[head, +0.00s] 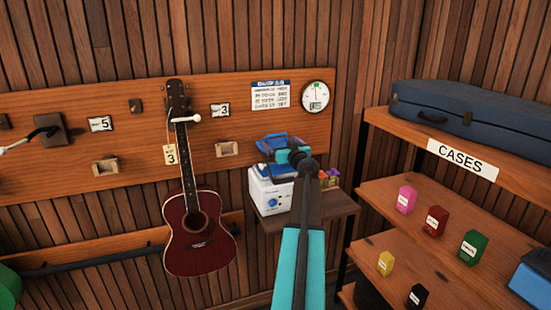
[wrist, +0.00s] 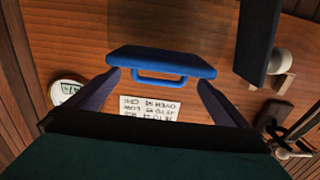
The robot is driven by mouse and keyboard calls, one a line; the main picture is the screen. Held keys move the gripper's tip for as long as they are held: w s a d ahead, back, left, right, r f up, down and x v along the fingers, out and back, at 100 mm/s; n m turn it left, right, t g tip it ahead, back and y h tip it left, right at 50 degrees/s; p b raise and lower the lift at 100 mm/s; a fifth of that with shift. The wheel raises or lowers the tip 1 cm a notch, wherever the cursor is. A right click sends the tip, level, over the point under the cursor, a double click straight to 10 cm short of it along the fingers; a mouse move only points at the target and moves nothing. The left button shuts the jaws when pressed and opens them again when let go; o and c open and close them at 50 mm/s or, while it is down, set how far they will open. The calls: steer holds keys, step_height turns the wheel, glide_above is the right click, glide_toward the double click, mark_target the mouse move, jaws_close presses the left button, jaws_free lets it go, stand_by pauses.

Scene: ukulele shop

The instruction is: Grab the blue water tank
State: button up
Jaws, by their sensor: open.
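The blue water tank (wrist: 160,62) with its looped handle shows in the wrist view, between and just beyond the two dark fingertips of my gripper (wrist: 158,84). The fingers are spread to either side of it, and I cannot tell whether either touches it. In the head view the blue tank (head: 273,137) shows above a white appliance (head: 268,195) with a blue dial. My arm and wrist partly hide the tank and the appliance there. My gripper is open and empty.
The appliance stands on a small wooden shelf (head: 335,210), with small colored items (head: 330,179) at its right. A red ukulele (head: 200,235) hangs at left. A poster (head: 270,95) and round gauge (head: 316,95) are on the wall behind. Shelves with a blue case (head: 470,105) stand at right.

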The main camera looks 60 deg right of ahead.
steer(key=shift+p+x, duration=1.2)
steer(key=shift+x, duration=0.3)
steer(key=shift+p+x, duration=0.5)
steer(key=shift+x, duration=0.6)
steer(key=shift+s, duration=0.1)
steer(key=c, duration=1.7)
steer(key=shift+o, duration=0.2)
steer(key=shift+r, duration=0.15)
steer(key=shift+r+b, duration=1.4)
steer(key=shift+r, duration=3.5)
